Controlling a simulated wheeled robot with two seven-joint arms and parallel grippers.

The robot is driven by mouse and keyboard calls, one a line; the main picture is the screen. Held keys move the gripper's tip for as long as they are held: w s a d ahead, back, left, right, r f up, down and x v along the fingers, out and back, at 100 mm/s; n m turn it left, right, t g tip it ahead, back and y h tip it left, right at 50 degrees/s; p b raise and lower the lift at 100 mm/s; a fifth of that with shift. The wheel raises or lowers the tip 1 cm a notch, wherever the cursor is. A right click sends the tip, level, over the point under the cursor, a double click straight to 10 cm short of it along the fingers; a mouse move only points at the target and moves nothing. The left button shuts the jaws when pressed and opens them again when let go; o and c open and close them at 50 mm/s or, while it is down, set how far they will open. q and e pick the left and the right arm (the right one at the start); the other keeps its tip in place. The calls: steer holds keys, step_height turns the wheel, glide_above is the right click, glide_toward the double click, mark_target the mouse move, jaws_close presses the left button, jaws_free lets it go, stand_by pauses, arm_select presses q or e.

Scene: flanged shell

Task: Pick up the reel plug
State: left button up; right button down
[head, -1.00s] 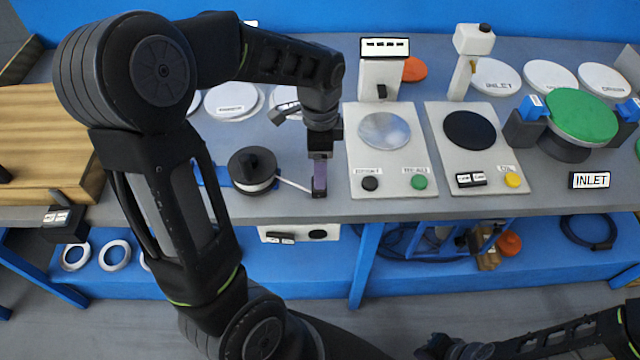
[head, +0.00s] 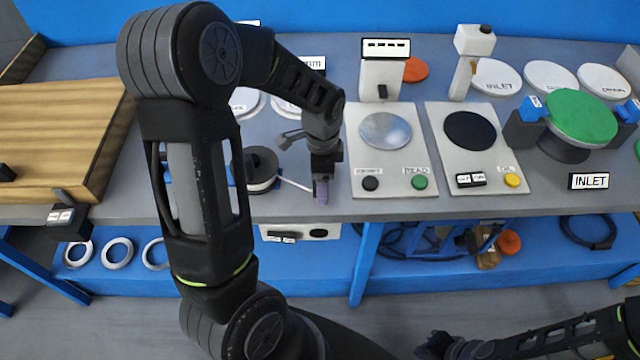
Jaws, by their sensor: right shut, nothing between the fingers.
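The dark reel (head: 262,165) lies on the grey bench, partly behind my left arm. The plug at the cord's end is hidden behind these fingers. The left gripper points down at the bench near its front edge. I see its fingers almost as one, so I cannot tell whether they are apart or closed on the plug. My right gripper (head: 432,347) is low at the bottom edge, far from the reel, shut and empty.
A white panel (head: 393,188) with a silver disc and buttons stands close to the right of the left gripper. A wooden board (head: 50,130) lies at the left. A green-topped flanged piece (head: 580,117) stands at the right. A blue shelf (head: 330,265) runs below the bench.

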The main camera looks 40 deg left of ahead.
arm_select(q)
steer(key=shift+c, duration=0.5)
steer(key=c, duration=1.3)
